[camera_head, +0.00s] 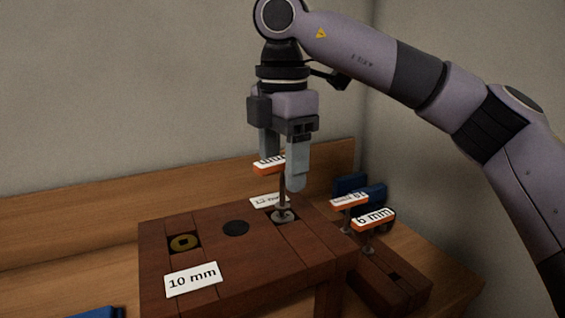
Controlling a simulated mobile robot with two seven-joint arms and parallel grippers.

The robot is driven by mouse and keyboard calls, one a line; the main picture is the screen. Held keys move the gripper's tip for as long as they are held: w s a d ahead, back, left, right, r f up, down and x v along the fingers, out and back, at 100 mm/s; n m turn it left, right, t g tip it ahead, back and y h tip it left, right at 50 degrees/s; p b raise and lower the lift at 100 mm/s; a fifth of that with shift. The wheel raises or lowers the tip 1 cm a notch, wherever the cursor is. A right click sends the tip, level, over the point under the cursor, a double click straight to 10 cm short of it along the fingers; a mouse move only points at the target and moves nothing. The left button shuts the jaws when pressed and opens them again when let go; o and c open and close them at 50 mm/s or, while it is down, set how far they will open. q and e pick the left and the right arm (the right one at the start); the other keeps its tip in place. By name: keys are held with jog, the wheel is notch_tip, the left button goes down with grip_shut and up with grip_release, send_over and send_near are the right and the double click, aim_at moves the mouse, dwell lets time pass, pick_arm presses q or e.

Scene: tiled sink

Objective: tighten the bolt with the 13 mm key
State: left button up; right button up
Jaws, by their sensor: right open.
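My right gripper (283,170) points down over the dark wooden block, its fingers open around the handle of a key. That key (268,166) has an orange and white handle; its label is partly hidden, with only "mm" showing. Its thin shaft runs down, upright, to a grey bolt (283,215) in the block's right socket. I cannot tell how fully it is seated. The white label (270,201) behind that bolt is hard to read. My left gripper is not in view.
The block (245,260) also has a brass disc (185,243), a dark disc (236,228) and a "10 mm" label (193,279). At right, a "6 mm" key (373,219) and another key (349,201) stand in a low rack (395,280). Blue objects (350,184) lie behind.

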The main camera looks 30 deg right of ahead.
dwell(0.4)
jog(key=shift+r+p, duration=2.9)
jog(key=shift+r, duration=0.55)
